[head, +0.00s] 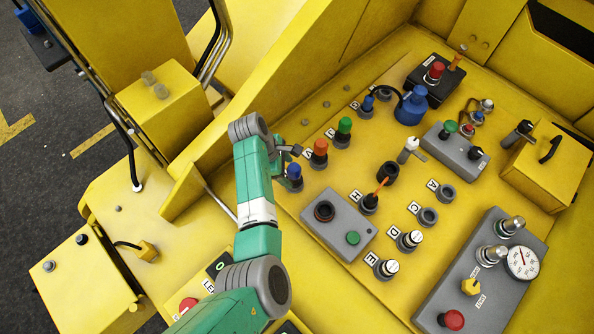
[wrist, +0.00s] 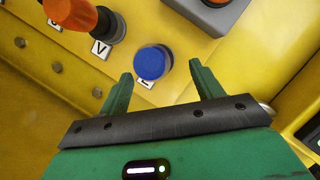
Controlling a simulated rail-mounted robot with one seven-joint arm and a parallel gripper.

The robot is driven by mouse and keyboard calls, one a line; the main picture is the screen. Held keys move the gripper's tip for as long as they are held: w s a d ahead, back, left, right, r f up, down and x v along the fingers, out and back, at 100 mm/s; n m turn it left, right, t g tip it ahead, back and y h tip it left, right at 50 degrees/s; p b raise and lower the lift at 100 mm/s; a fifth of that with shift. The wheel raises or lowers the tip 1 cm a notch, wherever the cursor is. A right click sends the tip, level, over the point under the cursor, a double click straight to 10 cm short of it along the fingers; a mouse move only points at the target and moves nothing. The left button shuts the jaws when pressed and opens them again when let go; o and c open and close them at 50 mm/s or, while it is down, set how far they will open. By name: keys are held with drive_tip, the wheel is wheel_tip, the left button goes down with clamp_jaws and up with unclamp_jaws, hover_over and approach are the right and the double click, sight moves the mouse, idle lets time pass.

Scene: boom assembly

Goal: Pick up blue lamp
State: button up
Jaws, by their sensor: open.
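The blue lamp (head: 294,171) stands in a dark socket on the yellow panel, at the lower end of a row with an orange and a green lamp. In the wrist view the blue lamp (wrist: 150,63) shows its round cap between and just beyond my two fingertips. My gripper (wrist: 160,75) is open, with one green finger on each side of the lamp and nothing held. In the head view my gripper (head: 287,163) is small and beside the blue lamp, partly hidden by my arm. I cannot tell whether a finger touches the lamp.
An orange lamp (head: 319,152) stands close to the blue one, with a green lamp (head: 344,128) beyond; the orange lamp also shows in the wrist view (wrist: 72,12). A grey box (head: 340,226) with a green button lies to the right. Yellow walls rise behind.

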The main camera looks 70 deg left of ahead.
drive_tip(key=x, duration=0.5)
drive_tip(key=shift+w+a+f, duration=0.15)
drive_tip(key=shift+w+a, duration=0.1)
drive_tip(key=c, duration=1.2)
